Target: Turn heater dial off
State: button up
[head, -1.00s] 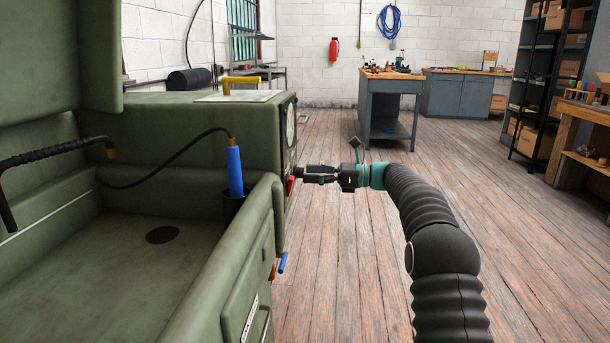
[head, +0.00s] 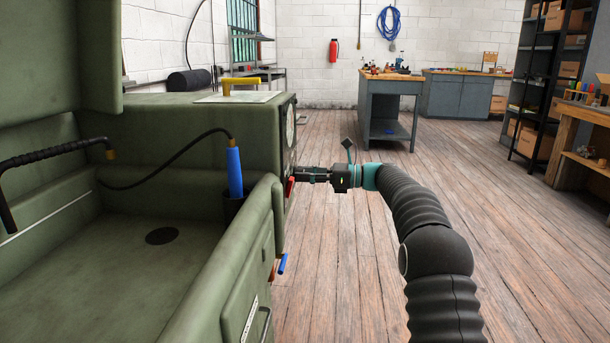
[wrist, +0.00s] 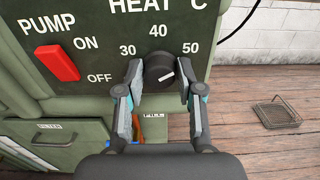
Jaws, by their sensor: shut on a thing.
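The heater dial (wrist: 160,71) is a round black knob with a slanted white line, under the "HEAT °C" lettering on the green panel (wrist: 95,20). The marks 30, 40 and 50 stand around it. The white line slants on the knob's lower right part; which end is the pointer I cannot tell. My gripper (wrist: 160,76) has one finger on each side of the dial and is shut on it. In the head view my gripper (head: 300,175) reaches the machine's front face from the right; the dial is hidden there.
A red pump switch (wrist: 58,63) with ON and OFF marks is left of the dial; it also shows in the head view (head: 290,187). A blue-handled lever (head: 282,263) sticks out lower down. A wire basket (wrist: 277,112) lies on the floor. Open floor lies to the right.

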jog(key=shift+m+b, duration=5.25)
jog(key=shift+m, duration=12.75)
